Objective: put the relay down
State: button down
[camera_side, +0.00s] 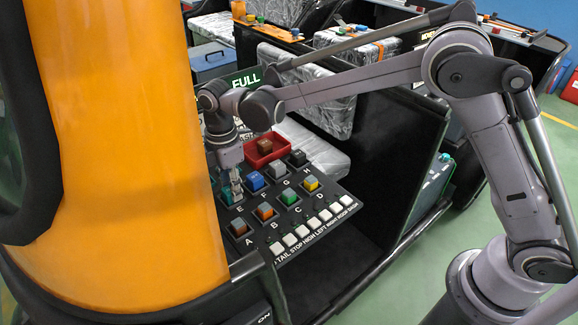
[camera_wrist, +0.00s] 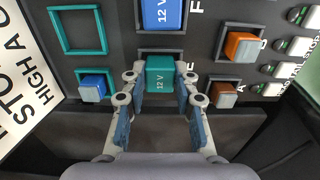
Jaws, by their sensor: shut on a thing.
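A teal relay (camera_wrist: 160,75) marked 12 V is between the fingers of my gripper (camera_wrist: 160,110) in the wrist view. My gripper is shut on it. The relay is at the socket beside the letter E; I cannot tell whether it is fully seated. In the side view my gripper (camera_side: 233,190) points down at the panel (camera_side: 320,225) near E and mostly hides the relay. An empty teal square outline (camera_wrist: 78,9) lies up and left of the gripper in the wrist view.
A blue relay (camera_side: 255,181) stands close by at F. Brown (camera_side: 238,228), orange (camera_side: 264,211), green (camera_side: 289,197) and other relays fill neighbouring sockets. White buttons (camera_side: 290,239) line the panel's front. A red tray (camera_side: 279,149) holding a brown block is behind.

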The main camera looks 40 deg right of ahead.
jog(key=c, duration=1)
grip_release()
notch_tip(320, 180, up, 12)
jog(key=s+d+r+m+t, duration=0.2)
jog(key=s+d+r+m, duration=0.25)
jog(key=d, duration=0.45)
jog(key=shift+s+d+f+m+t, duration=0.85)
jog(key=shift+s+d+f+m, duration=0.3)
jog(key=shift+s+d+m, duration=1.4)
jog(key=shift+s+d+f+m+t, duration=1.05)
jog(key=shift+s+d+m, duration=1.1)
jog(key=shift+s, duration=0.75)
jog(key=shift+s+d+f+m+t, duration=0.7)
jog(key=shift+s+d+f+m, duration=0.6)
jog(key=shift+s+d+m, duration=1.05)
jog(key=shift+s+d+n, duration=0.2)
jog(key=shift+s+n, duration=0.1)
